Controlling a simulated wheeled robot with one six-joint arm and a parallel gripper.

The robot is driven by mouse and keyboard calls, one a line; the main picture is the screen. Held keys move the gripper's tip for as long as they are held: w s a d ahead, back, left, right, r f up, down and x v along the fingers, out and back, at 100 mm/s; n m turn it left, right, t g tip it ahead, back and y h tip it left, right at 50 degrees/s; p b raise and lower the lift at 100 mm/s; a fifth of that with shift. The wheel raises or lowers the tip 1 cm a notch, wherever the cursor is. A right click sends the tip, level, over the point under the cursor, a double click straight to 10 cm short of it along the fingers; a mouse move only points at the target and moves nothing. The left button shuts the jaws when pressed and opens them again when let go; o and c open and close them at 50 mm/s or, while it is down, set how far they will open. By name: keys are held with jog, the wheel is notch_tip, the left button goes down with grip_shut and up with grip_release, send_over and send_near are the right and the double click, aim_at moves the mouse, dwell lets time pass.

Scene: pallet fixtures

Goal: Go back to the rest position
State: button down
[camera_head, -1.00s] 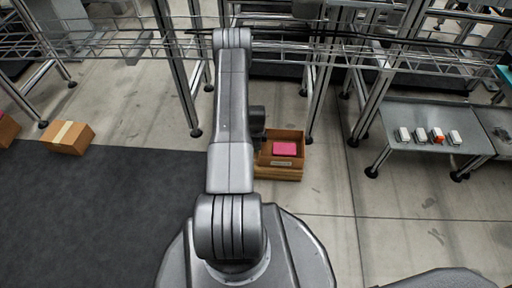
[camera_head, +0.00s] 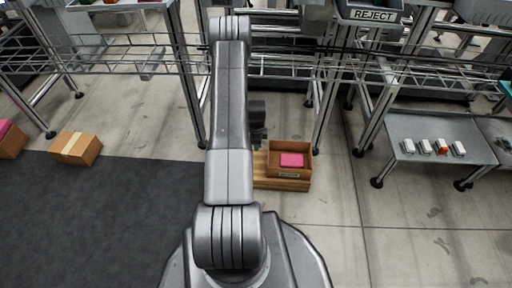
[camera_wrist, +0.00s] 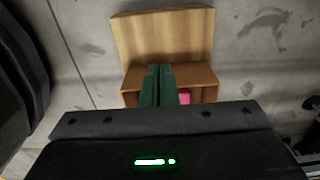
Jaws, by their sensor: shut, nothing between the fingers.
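My gripper shows in the wrist view (camera_wrist: 158,86), its two dark green fingers shut together with nothing between them. Behind the fingers in that view is an open brown box (camera_wrist: 205,77) with a pink item (camera_wrist: 184,96) inside, partly hidden by the gripper. In the head view the box (camera_head: 290,173) stands on a wooden pallet (camera_head: 268,182), and the pink item (camera_head: 292,160) lies in it. My arm runs up the middle of the head view, and the fingertips there are hard to make out beside it.
A closed carton (camera_head: 76,148) sits on the floor at left, near a dark mat (camera_head: 90,220). A metal table (camera_head: 400,127) with several small white items stands at right. Metal racks and a bin marked REJECT (camera_head: 372,14) are at the back.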

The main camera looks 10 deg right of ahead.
jog(key=shift+r, duration=0.25)
